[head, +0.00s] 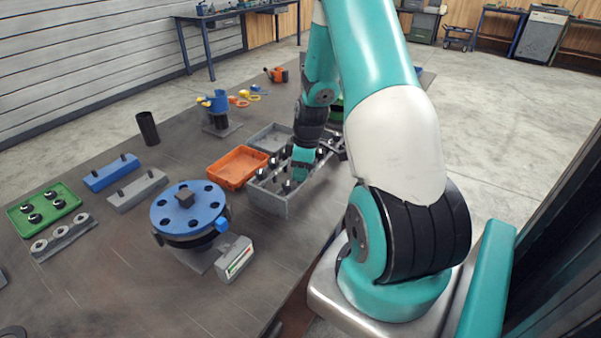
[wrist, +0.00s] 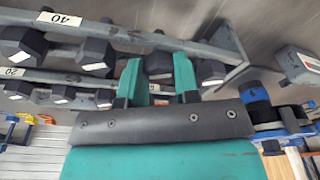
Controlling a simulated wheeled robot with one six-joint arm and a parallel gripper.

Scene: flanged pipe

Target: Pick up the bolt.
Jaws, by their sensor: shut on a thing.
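A grey bolt rack (head: 266,200) stands on the table and holds several dark-headed bolts in rows. My gripper (head: 300,174) reaches down into the rack from above. In the wrist view, the two teal fingers of my gripper (wrist: 159,82) stand on either side of one dark bolt (wrist: 158,64) and are shut on it. It is in line with neighbouring bolts on both sides, and its lower part is hidden. The rack also shows in the wrist view (wrist: 180,40), with labels reading 40 and 20.
An orange tray (head: 232,184) lies left of the rack, with a grey tray (head: 262,139) behind. A blue flange (head: 170,226) on a stand is nearer. A green tray (head: 15,222) holds several dark nuts. A black cylinder (head: 148,128) stands at the back left.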

